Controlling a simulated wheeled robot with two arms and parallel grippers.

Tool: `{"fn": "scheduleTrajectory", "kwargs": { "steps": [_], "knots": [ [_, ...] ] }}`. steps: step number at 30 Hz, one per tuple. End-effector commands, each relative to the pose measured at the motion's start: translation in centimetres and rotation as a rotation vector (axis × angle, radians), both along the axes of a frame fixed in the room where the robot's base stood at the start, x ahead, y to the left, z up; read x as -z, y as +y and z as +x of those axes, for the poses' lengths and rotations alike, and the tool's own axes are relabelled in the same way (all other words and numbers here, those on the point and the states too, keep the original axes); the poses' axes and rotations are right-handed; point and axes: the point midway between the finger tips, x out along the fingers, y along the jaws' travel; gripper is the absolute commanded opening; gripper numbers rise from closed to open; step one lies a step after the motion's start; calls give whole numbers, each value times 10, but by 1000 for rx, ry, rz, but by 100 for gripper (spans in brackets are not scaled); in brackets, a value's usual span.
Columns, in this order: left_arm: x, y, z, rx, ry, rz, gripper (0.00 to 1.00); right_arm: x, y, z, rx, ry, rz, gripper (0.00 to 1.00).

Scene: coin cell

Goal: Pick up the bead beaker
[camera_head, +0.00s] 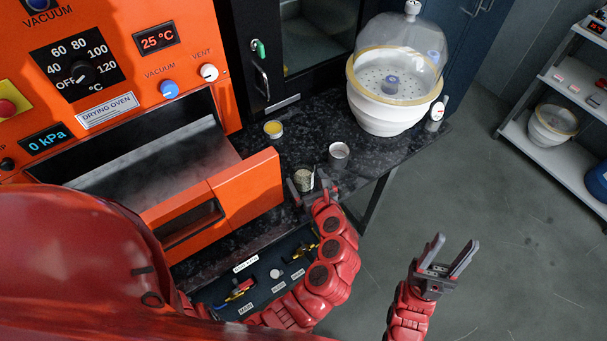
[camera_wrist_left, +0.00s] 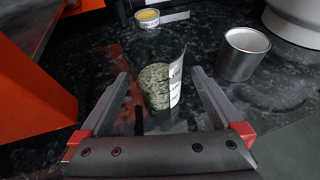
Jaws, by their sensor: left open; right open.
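The bead beaker (camera_head: 303,180) is a clear glass with pale greenish beads and a white label. It stands upright on the dark speckled counter. In the left wrist view the beaker (camera_wrist_left: 158,80) stands between the tips of my open left gripper (camera_wrist_left: 158,85), with a finger on either side. In the head view my left gripper (camera_head: 314,190) is right at the beaker and partly hides it. My right gripper (camera_head: 455,255) is open and empty over the floor, away from the counter.
A metal cup (camera_head: 339,156) stands just right of the beaker; it also shows in the wrist view (camera_wrist_left: 242,55). A small yellow-topped container (camera_head: 273,129) is behind. The orange oven's open drawer (camera_head: 235,190) is close on the left. A white domed vessel (camera_head: 395,105) stands behind right.

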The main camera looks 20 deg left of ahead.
Motion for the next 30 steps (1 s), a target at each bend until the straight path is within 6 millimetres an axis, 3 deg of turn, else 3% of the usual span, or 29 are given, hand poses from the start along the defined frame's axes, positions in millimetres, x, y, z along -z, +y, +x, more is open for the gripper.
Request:
{"fn": "scheduleTrajectory", "kwargs": {
  "steps": [12, 21, 30],
  "knots": [
    [18, 30, 33, -4, 2, 3, 100, -9, 0, 0, 0, 0, 0, 50],
    [20, 32, 37, -1, 2, 1, 98, -9, 0, 0, 0, 0, 0, 50],
    [20, 32, 37, 0, 1, 2, 44, -9, 0, 0, 0, 0, 0, 50]
  ]
}}
